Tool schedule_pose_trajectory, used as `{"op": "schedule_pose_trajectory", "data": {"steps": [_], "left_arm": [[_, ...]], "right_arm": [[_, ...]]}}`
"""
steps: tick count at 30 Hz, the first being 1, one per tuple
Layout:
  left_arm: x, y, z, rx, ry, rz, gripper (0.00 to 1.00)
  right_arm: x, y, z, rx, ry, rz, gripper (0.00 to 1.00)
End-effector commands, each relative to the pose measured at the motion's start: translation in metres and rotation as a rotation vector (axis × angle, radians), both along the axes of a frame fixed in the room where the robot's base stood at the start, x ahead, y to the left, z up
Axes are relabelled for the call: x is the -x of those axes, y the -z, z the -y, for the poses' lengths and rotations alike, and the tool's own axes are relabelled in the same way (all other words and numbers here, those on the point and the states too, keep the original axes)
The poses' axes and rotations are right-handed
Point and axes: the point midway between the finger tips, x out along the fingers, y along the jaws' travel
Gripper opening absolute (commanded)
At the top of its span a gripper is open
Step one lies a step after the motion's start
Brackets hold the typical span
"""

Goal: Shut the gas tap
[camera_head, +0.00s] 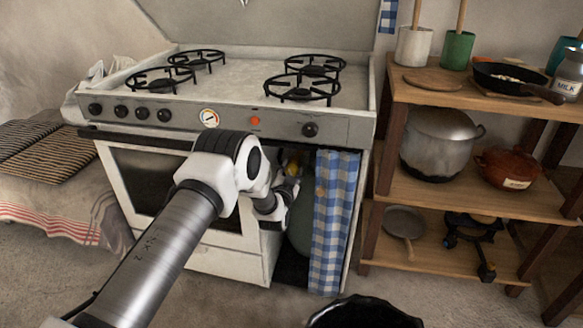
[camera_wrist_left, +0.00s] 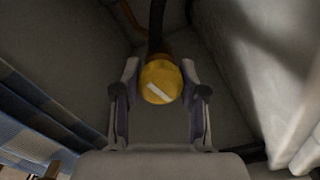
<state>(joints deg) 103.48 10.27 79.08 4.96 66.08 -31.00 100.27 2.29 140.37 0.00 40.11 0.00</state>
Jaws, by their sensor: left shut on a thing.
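The gas tap is a round yellow knob (camera_wrist_left: 160,82) with a white bar across its face. In the left wrist view the bar runs diagonally from upper left to lower right. My left gripper (camera_wrist_left: 160,92) is shut on the knob, one finger on each side. In the head view my left arm reaches into the open compartment at the stove's right, where my wrist hides most of the tap. A grey-green gas bottle (camera_head: 301,222) stands in that compartment, partly hidden by my gripper and a curtain. My right gripper is not in view.
A blue checked curtain (camera_head: 334,215) hangs just right of the gas bottle. The white stove (camera_head: 222,262) has its oven door shut, left of the compartment. A wooden shelf unit (camera_head: 472,195) with pots and pans stands to the right.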

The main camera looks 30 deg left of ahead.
Motion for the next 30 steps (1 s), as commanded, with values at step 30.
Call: {"op": "schedule_pose_trajectory", "data": {"steps": [30], "left_arm": [[0.000,0.000,0.000,-0.327,0.000,-0.085,0.07]], "right_arm": [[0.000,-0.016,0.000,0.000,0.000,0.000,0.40]]}}
